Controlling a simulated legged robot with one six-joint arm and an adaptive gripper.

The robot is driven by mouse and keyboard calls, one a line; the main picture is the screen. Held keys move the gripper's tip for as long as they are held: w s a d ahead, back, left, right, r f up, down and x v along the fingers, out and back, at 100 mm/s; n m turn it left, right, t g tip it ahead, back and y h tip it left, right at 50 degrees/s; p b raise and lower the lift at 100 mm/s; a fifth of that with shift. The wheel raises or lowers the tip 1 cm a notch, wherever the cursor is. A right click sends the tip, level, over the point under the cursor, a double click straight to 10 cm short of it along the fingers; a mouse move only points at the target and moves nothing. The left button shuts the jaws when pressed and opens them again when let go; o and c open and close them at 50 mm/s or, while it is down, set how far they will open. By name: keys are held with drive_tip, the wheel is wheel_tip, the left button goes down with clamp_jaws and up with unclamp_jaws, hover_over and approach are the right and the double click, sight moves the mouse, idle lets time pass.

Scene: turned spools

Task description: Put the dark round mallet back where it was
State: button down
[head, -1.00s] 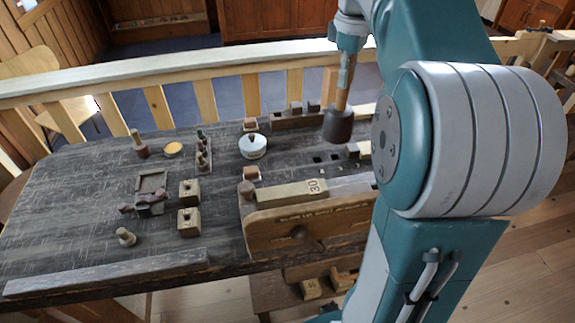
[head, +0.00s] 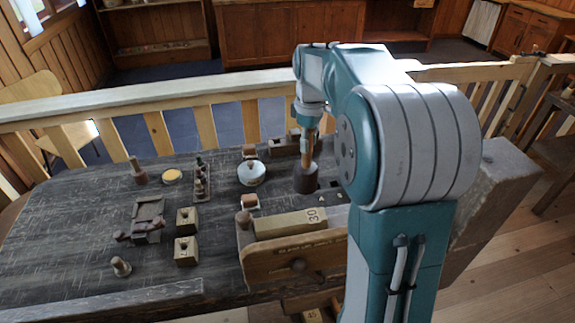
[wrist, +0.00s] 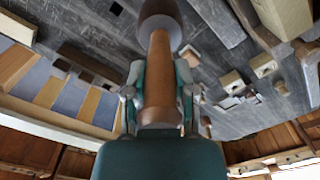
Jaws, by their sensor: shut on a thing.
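The dark round mallet (head: 306,179) hangs head down from my gripper (head: 308,126), over or on the back right part of the workbench (head: 80,240). I cannot tell whether its head touches the bench. In the wrist view, my gripper (wrist: 160,92) is shut around the brown wooden handle (wrist: 160,60), with a finger on each side. The mallet's dark head (wrist: 160,8) is at the top edge there. The head hides the bench top right behind it.
A round white tin (head: 251,173) with a dark knob stands left of the mallet. A wooden block marked 30 (head: 290,223) lies in front of it. A smaller reddish mallet (head: 137,172) stands at the far left. A wooden railing (head: 205,128) runs behind the bench.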

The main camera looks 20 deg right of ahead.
drive_tip(key=w+a+f, duration=0.3)
drive_tip(key=w+f, duration=0.2)
drive_tip(key=f, duration=0.4)
drive_tip(key=shift+w+a+f, duration=0.25)
drive_tip(key=shift+w, duration=0.05)
drive_tip(key=shift+f, duration=0.1)
drive_tip(key=shift+c, duration=2.2)
unclamp_jaws()
